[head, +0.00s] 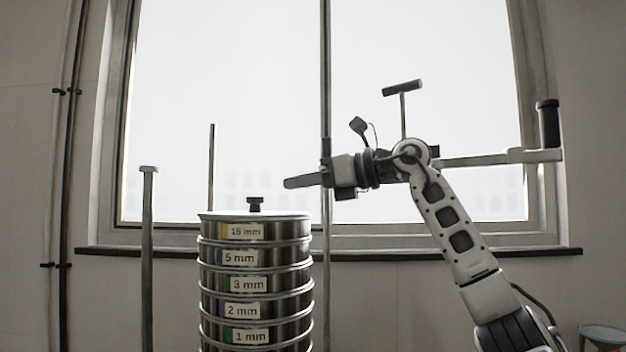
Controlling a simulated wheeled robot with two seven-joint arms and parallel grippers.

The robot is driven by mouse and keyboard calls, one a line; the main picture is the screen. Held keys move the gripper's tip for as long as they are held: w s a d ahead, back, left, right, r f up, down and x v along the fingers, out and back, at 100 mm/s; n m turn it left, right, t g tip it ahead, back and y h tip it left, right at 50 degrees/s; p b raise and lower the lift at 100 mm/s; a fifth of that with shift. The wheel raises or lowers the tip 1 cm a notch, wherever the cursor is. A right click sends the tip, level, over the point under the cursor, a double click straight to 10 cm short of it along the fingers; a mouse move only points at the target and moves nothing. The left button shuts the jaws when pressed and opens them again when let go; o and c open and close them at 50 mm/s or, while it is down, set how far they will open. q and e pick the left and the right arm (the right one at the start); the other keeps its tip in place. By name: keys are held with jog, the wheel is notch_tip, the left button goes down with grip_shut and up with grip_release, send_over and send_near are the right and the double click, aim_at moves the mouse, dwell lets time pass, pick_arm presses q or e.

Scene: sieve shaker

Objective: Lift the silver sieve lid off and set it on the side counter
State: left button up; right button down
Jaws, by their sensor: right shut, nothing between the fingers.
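The silver sieve lid (222,214) lies on top of the sieve stack (290,252). It has a small dark knob (254,203) in its middle. The stack's rings carry labels from 15 mm at the top down to 1 mm. My right gripper (286,183) is shut and empty, its fingers pointing left. In the picture it is above and a little right of the knob, apart from it. My left gripper is not in view. The side counter cannot be made out.
A pale post (148,250) stands left of the stack and a thin dark rod (211,165) behind it. A horizontal bar (480,160) with a dark grip lies behind my right arm. A bucket-like container (602,335) is at the lower right. A window fills the back.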

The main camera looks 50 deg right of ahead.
jog(key=p, duration=0.2)
send_over(255, 209)
jog(key=s+d, duration=0.1)
jog(key=shift+s+r, duration=0.1)
jog(key=shift+s, duration=0.1)
jog(key=shift+w+f+b, duration=0.2)
jog(key=shift+f+b, duration=0.3)
jog(key=shift+f, duration=0.45)
jog(key=shift+f, duration=0.1)
